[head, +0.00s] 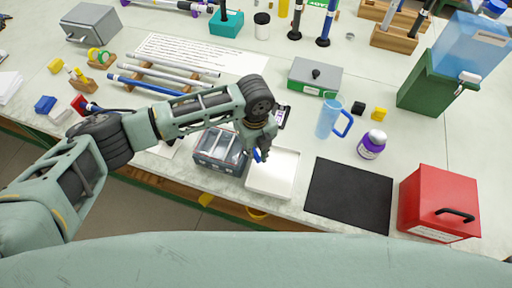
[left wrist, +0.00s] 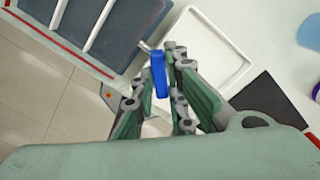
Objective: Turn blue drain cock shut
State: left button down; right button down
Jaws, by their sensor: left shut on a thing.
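The blue drain cock (left wrist: 159,76) shows in the left wrist view as a blue lever on a short light spout. The spout comes from the side of a dark divided tank (left wrist: 95,62). My left gripper (left wrist: 165,85) is shut on the blue lever, with a finger on each side of it. In the head view, a bit of the blue cock (head: 257,155) shows by my left gripper (head: 263,153), at the right side of the tank (head: 204,160). The fingers hide part of the lever. My right gripper is in neither view.
A white tray (head: 286,160) lies right of the tank, under and beside the gripper. A black mat (head: 349,195), a red box (head: 438,200), a blue jug (head: 328,118) and a purple-capped jar (head: 371,145) stand farther right. Metal rods (head: 175,65) lie at the left.

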pick_arm(q)
jog(key=m, duration=0.4)
jog(key=shift+a+m, duration=0.2)
jog(key=shift+m, duration=0.1)
jog(key=shift+a+m+b, duration=0.15)
jog(key=shift+m+b, duration=0.05)
jog(key=shift+m, duration=0.9)
jog(key=shift+a+m+b, duration=0.1)
jog(key=shift+m+b, duration=0.05)
jog(key=shift+m, duration=0.95)
jog(key=c, duration=1.8)
grip_release()
jog(key=shift+o, duration=0.2)
